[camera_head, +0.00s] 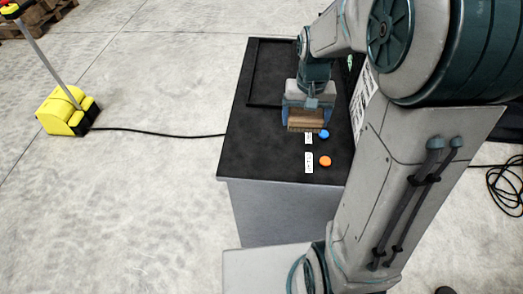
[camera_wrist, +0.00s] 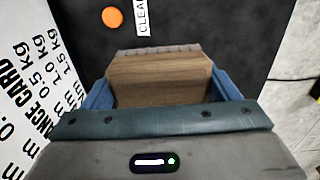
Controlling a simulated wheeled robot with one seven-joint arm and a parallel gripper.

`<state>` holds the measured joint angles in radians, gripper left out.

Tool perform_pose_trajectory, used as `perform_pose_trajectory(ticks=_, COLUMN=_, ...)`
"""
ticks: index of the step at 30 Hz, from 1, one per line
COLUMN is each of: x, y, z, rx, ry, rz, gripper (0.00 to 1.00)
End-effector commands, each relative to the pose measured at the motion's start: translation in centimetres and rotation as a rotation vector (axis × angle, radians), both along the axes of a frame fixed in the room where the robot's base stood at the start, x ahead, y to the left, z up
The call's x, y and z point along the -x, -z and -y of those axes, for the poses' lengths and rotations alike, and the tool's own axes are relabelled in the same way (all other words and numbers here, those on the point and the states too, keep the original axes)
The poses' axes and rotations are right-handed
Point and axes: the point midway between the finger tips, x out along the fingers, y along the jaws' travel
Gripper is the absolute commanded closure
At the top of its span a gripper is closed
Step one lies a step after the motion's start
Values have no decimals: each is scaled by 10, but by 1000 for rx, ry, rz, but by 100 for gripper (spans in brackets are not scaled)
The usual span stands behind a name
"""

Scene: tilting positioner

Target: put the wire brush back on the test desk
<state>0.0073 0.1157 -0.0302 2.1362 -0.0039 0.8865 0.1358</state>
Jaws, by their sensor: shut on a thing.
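The wire brush (camera_head: 304,124) has a brown wooden body and is held in my gripper (camera_head: 308,100). In the wrist view the brush's wooden block (camera_wrist: 162,80) fills the space between the two blue fingers of my gripper (camera_wrist: 160,95), with a grey bristle edge at its far side. The test desk (camera_head: 265,150) has a black top and grey sides. My gripper and the brush are over the desk top, near its right part. Whether the brush touches the desk top cannot be told.
A blue button (camera_head: 324,134) and an orange button (camera_head: 325,161) with white labels are on the desk's right side. A raised black frame (camera_head: 250,75) lies at the back left. A printed card (camera_wrist: 35,75) stands beside the desk top. The front left of the top is clear.

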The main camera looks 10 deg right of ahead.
Motion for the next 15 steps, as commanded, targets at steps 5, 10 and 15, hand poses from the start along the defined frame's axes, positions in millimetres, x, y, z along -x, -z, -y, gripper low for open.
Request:
perform_pose_trajectory(ticks=5, x=9, y=-1, z=-4, rx=-6, ry=19, rz=0, gripper=43)
perform_pose_trajectory(ticks=10, x=-1, y=15, z=-32, rx=-6, ry=16, rz=-5, gripper=43)
perform_pose_trajectory(ticks=15, x=-16, y=39, z=-69, rx=-6, ry=15, rz=-6, gripper=43)
